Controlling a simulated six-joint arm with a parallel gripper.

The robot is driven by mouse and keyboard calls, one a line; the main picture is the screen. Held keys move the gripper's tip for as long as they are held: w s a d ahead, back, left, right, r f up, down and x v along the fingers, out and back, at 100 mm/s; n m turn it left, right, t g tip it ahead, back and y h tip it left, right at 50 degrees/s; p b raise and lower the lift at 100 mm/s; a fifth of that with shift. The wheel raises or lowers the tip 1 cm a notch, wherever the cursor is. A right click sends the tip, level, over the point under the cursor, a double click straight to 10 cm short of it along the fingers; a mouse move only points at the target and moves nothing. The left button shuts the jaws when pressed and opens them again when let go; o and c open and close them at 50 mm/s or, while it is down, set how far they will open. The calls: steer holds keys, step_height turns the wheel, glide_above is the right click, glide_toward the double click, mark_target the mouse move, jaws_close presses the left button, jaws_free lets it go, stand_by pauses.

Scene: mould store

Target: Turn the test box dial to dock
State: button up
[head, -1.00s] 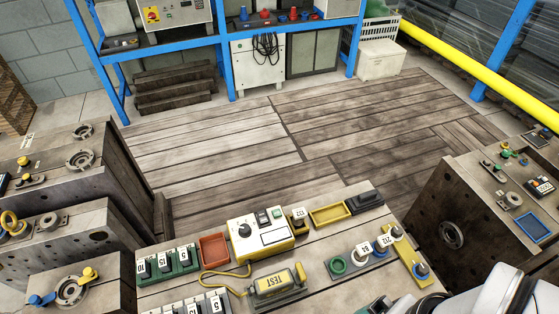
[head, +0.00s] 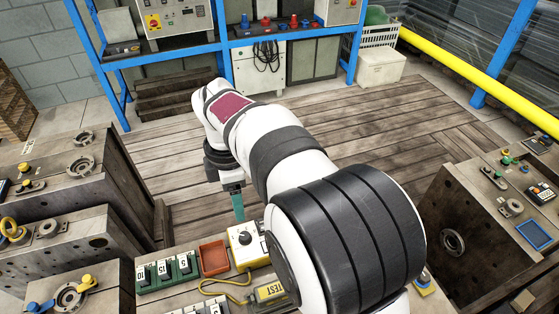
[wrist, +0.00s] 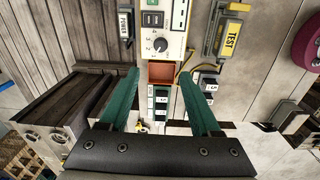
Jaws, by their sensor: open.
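The test box (head: 248,252) is a white box with yellow edges on the bench, partly hidden behind my arm in the head view. Its dark round dial (head: 244,238) shows near the left of its top. In the head view my gripper (head: 238,215) hangs just behind the box, apart from the dial.
A red tray (head: 214,258) and green switch blocks (head: 167,273) lie left of the box. A yellow TEST unit (head: 270,292) with a yellow cord is in front. Large mould blocks stand left (head: 60,190) and right (head: 462,210).

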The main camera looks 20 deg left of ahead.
mark_target(244, 236)
step_height(244, 236, down, 14)
steer(key=shift+w+f, duration=0.1)
jaws_close()
stand_by(0.3)
